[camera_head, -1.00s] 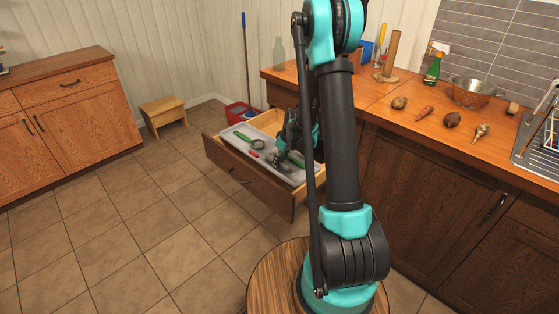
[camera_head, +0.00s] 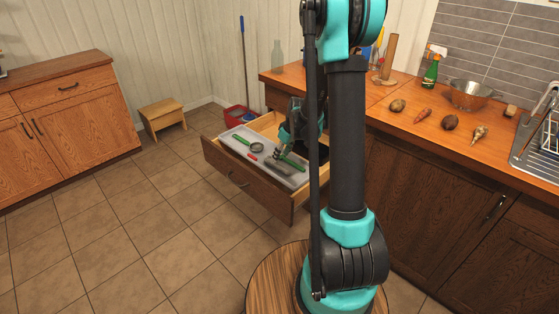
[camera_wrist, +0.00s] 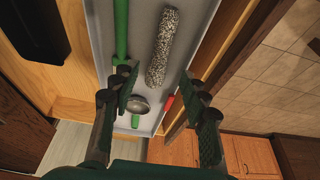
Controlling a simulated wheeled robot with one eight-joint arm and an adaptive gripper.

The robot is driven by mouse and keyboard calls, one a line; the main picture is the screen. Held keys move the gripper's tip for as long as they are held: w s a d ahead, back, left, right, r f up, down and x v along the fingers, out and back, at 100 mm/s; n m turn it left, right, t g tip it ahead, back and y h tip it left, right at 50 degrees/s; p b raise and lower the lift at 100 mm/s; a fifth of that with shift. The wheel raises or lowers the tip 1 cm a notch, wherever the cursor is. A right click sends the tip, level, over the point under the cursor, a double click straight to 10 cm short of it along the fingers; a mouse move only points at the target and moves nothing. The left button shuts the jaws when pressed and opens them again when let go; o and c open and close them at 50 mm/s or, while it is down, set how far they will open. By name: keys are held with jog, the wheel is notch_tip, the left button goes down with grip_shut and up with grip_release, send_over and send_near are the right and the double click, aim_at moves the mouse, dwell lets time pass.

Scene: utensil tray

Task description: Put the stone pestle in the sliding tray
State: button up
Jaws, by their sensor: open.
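The stone pestle (camera_wrist: 162,47) is a speckled grey cylinder. It lies in the pale sliding tray (camera_wrist: 140,35), inside the open drawer, and also shows in the head view (camera_head: 278,168). My gripper (camera_wrist: 160,90) is open and empty above the tray. Its fingers stand apart, one on each side of the picture, and the pestle lies beyond their tips without visible contact. In the head view my gripper (camera_head: 281,150) is over the right part of the drawer, partly hidden by my arm.
The tray also holds a long green-handled utensil (camera_wrist: 121,30), a round metal strainer (camera_wrist: 141,104) and a red-handled item (camera_wrist: 169,102). Wooden drawer walls (camera_head: 248,189) surround it. The counter (camera_head: 440,130) on the right carries vegetables, a metal bowl and a spray bottle.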

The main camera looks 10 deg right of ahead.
jog(key=s+d+r+m+h, duration=0.1)
jog(key=s+r+m, duration=0.1)
jog(key=s+r, duration=0.35)
jog(key=s+r+m, duration=0.1)
jog(key=s+r, duration=0.2)
jog(key=s, duration=0.6)
jog(key=s+d+f+m, duration=0.1)
jog(key=s+m, duration=0.1)
jog(key=s, duration=0.5)
jog(key=s+d+f+m+t+h, duration=0.1)
jog(key=s+m, duration=0.1)
jog(key=s, duration=0.5)
jog(key=shift+s+f, duration=0.2)
jog(key=shift+f, duration=0.1)
jog(key=shift+a, duration=0.1)
